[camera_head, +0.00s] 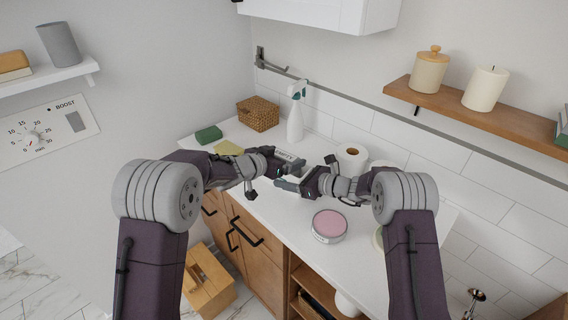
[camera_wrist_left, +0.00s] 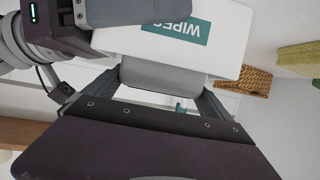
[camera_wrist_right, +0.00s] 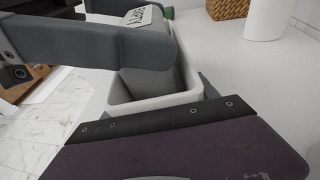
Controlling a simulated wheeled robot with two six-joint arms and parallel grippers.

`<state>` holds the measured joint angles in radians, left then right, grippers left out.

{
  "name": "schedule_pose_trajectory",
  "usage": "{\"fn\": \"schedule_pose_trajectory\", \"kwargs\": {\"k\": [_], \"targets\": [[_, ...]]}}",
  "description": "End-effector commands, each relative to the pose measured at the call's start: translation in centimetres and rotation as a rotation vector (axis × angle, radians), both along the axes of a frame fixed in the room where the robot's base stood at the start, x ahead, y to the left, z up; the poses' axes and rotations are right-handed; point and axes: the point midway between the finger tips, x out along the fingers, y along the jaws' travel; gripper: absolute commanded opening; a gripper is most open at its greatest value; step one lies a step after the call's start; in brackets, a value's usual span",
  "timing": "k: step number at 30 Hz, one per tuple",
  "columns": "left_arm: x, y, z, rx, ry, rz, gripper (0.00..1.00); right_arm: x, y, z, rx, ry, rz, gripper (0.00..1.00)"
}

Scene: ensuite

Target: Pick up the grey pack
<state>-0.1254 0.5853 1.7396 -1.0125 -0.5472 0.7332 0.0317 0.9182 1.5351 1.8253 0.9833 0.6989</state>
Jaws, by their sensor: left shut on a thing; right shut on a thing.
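The grey pack shows in the right wrist view (camera_wrist_right: 150,68) as a grey block with a white lettered label on top, inside the rim of an open white box (camera_wrist_right: 125,98). My left gripper (camera_head: 280,164) is shut on the grey pack; its rounded grey end shows between the fingers in the left wrist view (camera_wrist_left: 162,76). My right gripper (camera_head: 295,185) is shut on the white box, which bears a teal "WIPES" label in the left wrist view (camera_wrist_left: 185,32). The two grippers are close together above the counter. Whether the pack touches the box's floor is hidden.
A tiled wall and wooden shelf (camera_head: 480,108) bound the right side.

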Motion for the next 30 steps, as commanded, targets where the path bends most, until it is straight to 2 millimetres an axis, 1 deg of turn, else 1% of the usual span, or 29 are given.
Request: {"fn": "schedule_pose_trajectory", "kwargs": {"k": [1,6,9,12,15,22,23,24,25,30], "targets": [[0.1,0.0,1.2,-0.001,-0.008,-0.002,0.56,0.0,0.0,-0.1,-0.002,0.001,0.0,0.45],[0.1,0.0,5.6,0.001,-0.009,-0.001,0.56,0.0,0.0,-0.1,-0.002,0.001,0.0,0.45],[0.0,0.0,7.5,0.001,-0.008,-0.001,0.56,0.0,0.0,-0.1,-0.002,0.001,0.0,0.45],[0.0,0.0,8.7,0.0,-0.005,-0.001,0.56,0.0,0.0,-0.1,-0.002,0.001,0.0,0.45],[0.0,0.0,9.2,0.0,-0.003,-0.001,0.56,0.0,0.0,-0.1,-0.002,0.001,0.0,0.45],[0.0,0.0,9.3,-0.001,-0.001,0.0,0.56,0.0,0.0,-0.1,-0.002,0.001,0.0,0.45],[0.0,0.0,9.3,-0.001,-0.001,0.0,0.56,0.0,0.0,-0.1,-0.002,0.001,0.0,0.73],[0.0,0.0,9.3,-0.001,-0.001,0.0,0.56,0.0,0.0,-0.1,-0.002,0.001,0.0,0.84],[0.0,0.0,9.3,-0.001,-0.001,0.0,0.56,0.0,0.0,-0.1,-0.002,0.001,0.0,0.92],[0.0,0.0,9.3,-0.001,-0.001,-0.001,0.56,0.0,0.0,0.0,-0.001,0.001,0.0,0.93]]}}
